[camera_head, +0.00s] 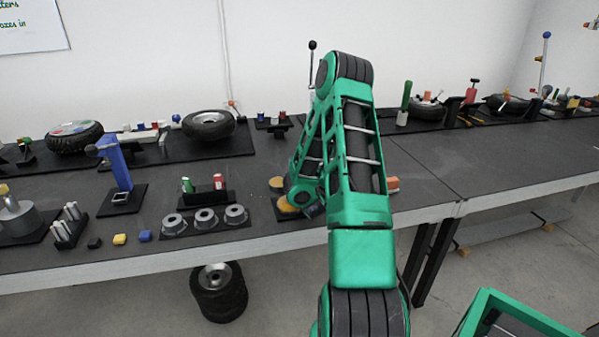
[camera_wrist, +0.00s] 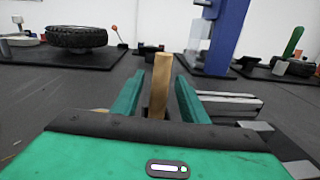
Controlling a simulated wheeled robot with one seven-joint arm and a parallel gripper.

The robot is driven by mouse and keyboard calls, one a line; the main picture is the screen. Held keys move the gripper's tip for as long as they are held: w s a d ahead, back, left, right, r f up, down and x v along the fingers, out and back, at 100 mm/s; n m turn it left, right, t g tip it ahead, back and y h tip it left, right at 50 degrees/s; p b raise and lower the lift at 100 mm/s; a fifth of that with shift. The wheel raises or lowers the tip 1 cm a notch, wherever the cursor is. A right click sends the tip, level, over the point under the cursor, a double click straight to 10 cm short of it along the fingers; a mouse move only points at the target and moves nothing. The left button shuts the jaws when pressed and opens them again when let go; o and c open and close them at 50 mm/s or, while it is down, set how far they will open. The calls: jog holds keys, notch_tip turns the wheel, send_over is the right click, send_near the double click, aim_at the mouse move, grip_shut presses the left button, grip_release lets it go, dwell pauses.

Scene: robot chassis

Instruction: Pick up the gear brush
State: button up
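In the wrist view, a narrow light-wood piece (camera_wrist: 160,85) stands upright between the fingers of my gripper (camera_wrist: 158,98). It looks like a wooden handle, perhaps that of the gear brush; no bristles show, and its lower end is hidden behind the gripper body. The two green fingers are spread, one on each side of it, with a gap showing on both sides. In the head view my green arm reaches down to the bench and hides the gripper and this wooden piece.
In the wrist view a blue post (camera_wrist: 225,35) stands close to the right, with grey metal bars (camera_wrist: 228,103) beside the right finger. A tyre (camera_wrist: 76,38) lies at the far left. The dark bench (camera_head: 160,248) carries fixtures; its right middle (camera_head: 445,160) is clear.

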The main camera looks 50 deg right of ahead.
jog(key=shift+w+d+f, duration=0.15)
jog(key=shift+w+d, duration=0.1)
jog(key=shift+w, duration=0.15)
jog(key=shift+w+d+r, duration=0.25)
jog(key=shift+w+d, duration=0.1)
jog(key=shift+w, duration=0.1)
jog(key=shift+c, duration=0.6)
grip_shut()
